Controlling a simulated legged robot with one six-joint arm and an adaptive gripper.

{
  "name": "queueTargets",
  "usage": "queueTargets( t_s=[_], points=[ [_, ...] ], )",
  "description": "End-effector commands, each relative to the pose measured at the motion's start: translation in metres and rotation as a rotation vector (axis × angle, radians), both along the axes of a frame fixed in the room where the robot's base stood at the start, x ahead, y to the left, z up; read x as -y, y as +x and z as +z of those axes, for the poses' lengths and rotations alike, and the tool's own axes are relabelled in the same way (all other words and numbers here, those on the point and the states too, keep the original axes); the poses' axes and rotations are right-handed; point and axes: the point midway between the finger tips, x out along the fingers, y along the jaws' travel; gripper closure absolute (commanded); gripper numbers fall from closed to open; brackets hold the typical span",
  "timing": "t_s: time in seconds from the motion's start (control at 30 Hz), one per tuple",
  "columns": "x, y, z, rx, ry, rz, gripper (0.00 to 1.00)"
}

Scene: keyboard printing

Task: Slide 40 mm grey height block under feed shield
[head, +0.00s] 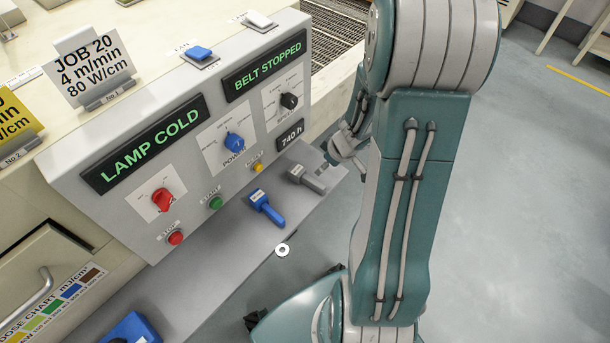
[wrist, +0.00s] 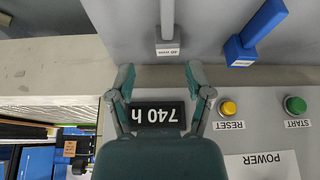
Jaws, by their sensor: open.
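A grey handled block (head: 307,179) with a small white label lies on the grey ledge below the control panel, near its right end. In the wrist view the grey block (wrist: 167,28) is just beyond my fingertips, its handle pointing away; its label is too small to read surely. My gripper (wrist: 160,76) is open and empty, its fingers apart over the panel's lower edge. In the head view my gripper (head: 342,152) is partly hidden by my arm, close to the block's right end. I cannot make out the feed shield in either view.
A similar blue block (head: 266,207) lies left of the grey one. The control panel (head: 120,135) with knobs and buttons rises behind. A washer-like ring (head: 282,250) lies near the ledge's front edge. A mesh belt (head: 335,40) is at the back. Open floor (head: 530,200) is at right.

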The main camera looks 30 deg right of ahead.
Motion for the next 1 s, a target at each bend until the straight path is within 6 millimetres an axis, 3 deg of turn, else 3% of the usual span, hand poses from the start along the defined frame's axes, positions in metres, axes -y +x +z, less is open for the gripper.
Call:
queueTargets(
  t_s=[0.4, 0.67, 1.0],
  points=[
    [-0.009, 0.015, -0.044, -0.006, 0.006, 0.004, 0.34],
    [-0.011, 0.020, -0.057, -0.006, 0.004, 0.005, 0.34],
    [-0.019, 0.032, -0.091, -0.006, 0.005, 0.004, 0.34]
  ],
)
